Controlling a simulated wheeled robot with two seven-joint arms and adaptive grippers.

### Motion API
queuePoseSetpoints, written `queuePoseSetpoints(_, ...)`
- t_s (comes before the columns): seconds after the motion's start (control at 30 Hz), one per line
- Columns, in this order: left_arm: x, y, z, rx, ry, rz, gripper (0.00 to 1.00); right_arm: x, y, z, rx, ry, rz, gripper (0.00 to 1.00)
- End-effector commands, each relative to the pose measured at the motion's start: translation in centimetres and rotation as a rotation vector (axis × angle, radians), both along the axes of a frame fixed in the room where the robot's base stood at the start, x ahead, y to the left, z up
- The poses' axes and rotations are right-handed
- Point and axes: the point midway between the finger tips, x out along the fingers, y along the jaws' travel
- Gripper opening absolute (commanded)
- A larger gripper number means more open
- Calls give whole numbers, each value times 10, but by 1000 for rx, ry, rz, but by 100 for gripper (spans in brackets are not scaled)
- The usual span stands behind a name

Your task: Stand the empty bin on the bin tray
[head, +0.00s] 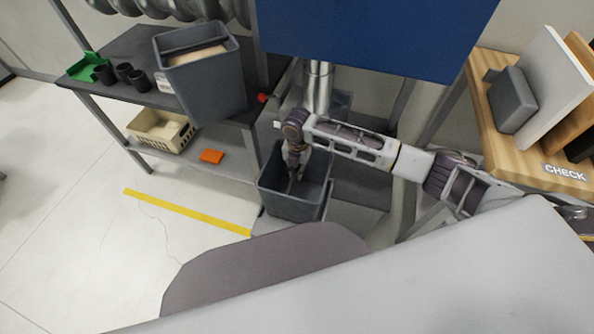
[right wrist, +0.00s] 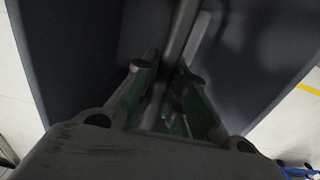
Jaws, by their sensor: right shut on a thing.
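The empty bin (head: 290,205) is a dark grey, open-topped tub at the centre of the head view, upright, with nothing seen inside. My right gripper (head: 295,175) reaches down into its mouth. In the right wrist view, the green-padded fingers (right wrist: 172,98) are closed around a thin grey bar (right wrist: 182,35) of the bin, between its dark walls. A low grey surface (head: 262,222) shows at the bin's foot; I take it for the bin tray. I cannot tell whether the bin touches it. My left gripper is not in view.
A second grey bin (head: 210,85) with beige contents stands at the dark bench's edge, beside black cups (head: 137,80) and a green holder (head: 88,66). A cream basket (head: 160,132) and orange piece (head: 211,156) lie on the lower shelf. A blue panel (head: 375,35) hangs above my right arm.

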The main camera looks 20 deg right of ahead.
Motion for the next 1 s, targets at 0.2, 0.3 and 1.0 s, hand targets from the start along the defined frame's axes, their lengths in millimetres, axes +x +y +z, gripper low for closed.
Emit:
queuePoseSetpoints(0.2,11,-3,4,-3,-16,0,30,1,1,-4,2,-4,1,0)
queuePoseSetpoints(0.3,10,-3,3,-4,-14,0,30,1,1,-4,2,-4,1,0)
queuePoseSetpoints(1.0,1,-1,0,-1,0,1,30,1,0,-7,0,-1,1,34)
